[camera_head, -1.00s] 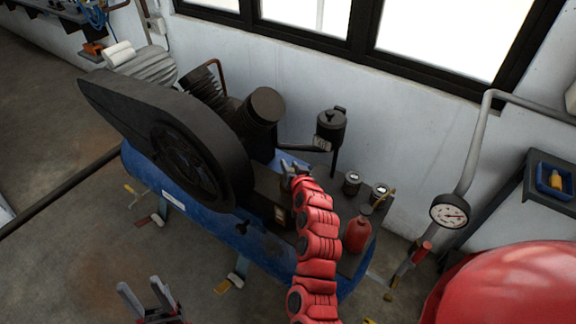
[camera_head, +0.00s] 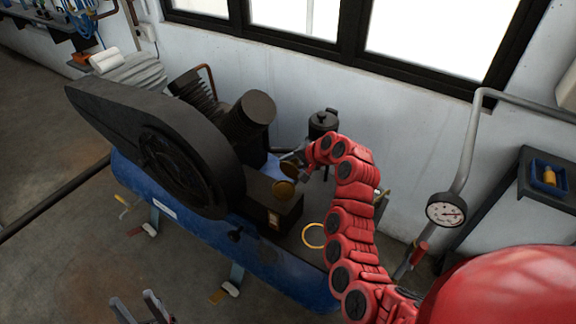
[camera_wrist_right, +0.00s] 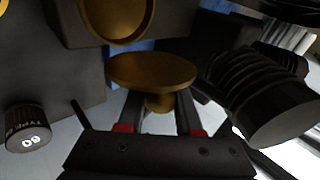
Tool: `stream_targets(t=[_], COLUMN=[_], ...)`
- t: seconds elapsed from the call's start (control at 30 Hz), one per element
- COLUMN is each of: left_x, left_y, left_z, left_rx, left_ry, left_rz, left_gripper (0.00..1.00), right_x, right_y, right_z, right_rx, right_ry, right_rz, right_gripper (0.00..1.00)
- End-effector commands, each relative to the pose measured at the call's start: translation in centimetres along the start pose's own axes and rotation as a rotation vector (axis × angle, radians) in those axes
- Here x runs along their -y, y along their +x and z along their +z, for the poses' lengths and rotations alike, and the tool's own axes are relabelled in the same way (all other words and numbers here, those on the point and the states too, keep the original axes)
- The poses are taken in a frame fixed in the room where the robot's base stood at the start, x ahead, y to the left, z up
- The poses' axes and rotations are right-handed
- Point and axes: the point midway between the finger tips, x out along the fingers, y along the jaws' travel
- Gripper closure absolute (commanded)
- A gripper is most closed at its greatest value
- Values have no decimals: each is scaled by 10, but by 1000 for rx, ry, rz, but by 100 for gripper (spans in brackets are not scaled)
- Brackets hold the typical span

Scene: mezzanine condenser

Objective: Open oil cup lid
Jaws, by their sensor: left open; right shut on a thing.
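A round brass lid (camera_wrist_right: 152,68) is in my right gripper (camera_wrist_right: 160,105), its narrow stem between the two fingers. In the head view my right gripper (camera_head: 298,162) is at the dark box beside the compressor, partly hidden by the red arm. The brass oil cup (camera_head: 284,190) is on that dark box. In the right wrist view the cup (camera_wrist_right: 118,16) shows as a round brass rim above the lid, cut by the picture's edge. The lid appears apart from it. My left gripper (camera_head: 137,308) is open and empty at the bottom left, over the floor.
The compressor's black guard (camera_head: 165,145) and ribbed cylinder (camera_head: 247,117) stand close on the left. A dark canister (camera_head: 322,123) is behind my right gripper. A yellow ring (camera_head: 314,236) lies on the platform. A pressure gauge (camera_head: 446,211) is on the right.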

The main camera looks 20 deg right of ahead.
Motion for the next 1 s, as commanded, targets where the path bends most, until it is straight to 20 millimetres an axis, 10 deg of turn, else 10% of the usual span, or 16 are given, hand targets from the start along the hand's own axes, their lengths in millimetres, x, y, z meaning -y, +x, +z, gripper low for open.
stream_targets(t=[0.93, 0.97, 1.0], left_x=[0, 0, 0], left_y=[-3, -3, -3], left_z=[0, 1, 1], left_rx=[0, 0, 0], left_ry=[0, 0, 0], left_rz=[0, 0, 0], left_gripper=[50, 50, 50], right_x=[-4, -4, -4], right_y=[4, 4, 4], right_z=[-6, -5, -5], right_rx=[118, 118, 118], right_ry=[118, 119, 118], right_rz=[-1, -1, -1], right_gripper=[100, 61, 54])
